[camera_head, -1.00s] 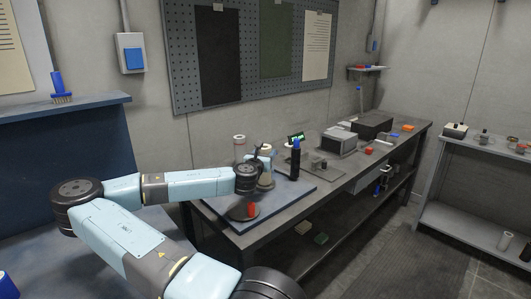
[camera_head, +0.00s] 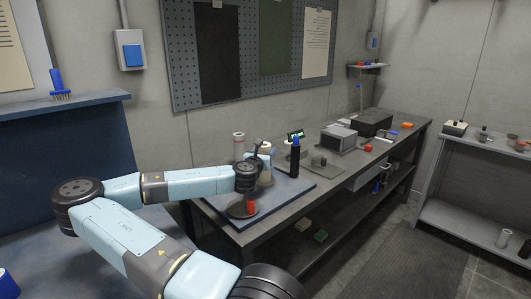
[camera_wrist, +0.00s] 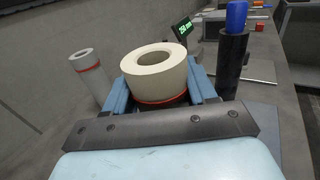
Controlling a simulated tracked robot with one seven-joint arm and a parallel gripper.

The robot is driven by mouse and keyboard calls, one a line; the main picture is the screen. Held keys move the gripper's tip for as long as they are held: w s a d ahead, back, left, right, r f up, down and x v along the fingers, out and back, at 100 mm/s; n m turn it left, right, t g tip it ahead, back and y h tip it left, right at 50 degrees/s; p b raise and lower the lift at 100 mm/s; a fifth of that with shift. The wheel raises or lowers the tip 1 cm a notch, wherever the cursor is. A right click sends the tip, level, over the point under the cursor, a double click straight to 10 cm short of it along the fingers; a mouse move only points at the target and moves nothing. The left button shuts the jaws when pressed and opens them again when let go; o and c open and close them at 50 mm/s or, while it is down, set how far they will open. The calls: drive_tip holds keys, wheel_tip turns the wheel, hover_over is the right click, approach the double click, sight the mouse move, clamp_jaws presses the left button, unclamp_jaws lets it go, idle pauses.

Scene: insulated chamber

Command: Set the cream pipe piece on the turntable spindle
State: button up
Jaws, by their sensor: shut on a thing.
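The cream pipe piece (camera_wrist: 154,70) is a thick ring with an open bore facing up. In the wrist view it stands between the two blue fingers of my gripper (camera_wrist: 162,84), which is shut on it. A red line shows round its lower part, with a dark part below. In the head view my gripper (camera_head: 263,160) is over the blue-grey board, and the cream piece is small and mostly hidden behind the arm. A dark round disc (camera_head: 237,213) with a red block (camera_head: 251,205) lies at the board's near corner. I cannot tell whether it is the turntable; no spindle is clearly visible.
A pale tube with a red band (camera_head: 239,145) stands behind my gripper, left in the wrist view (camera_wrist: 87,62). A black post with a blue top (camera_head: 295,158) stands close on the right. A green-lit display (camera_head: 296,135) is behind. Grey boxes stand further along the bench.

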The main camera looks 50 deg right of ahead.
drive_tip(key=shift+f, duration=0.1)
drive_tip(key=o, duration=1.2)
drive_tip(key=shift+a, duration=0.1)
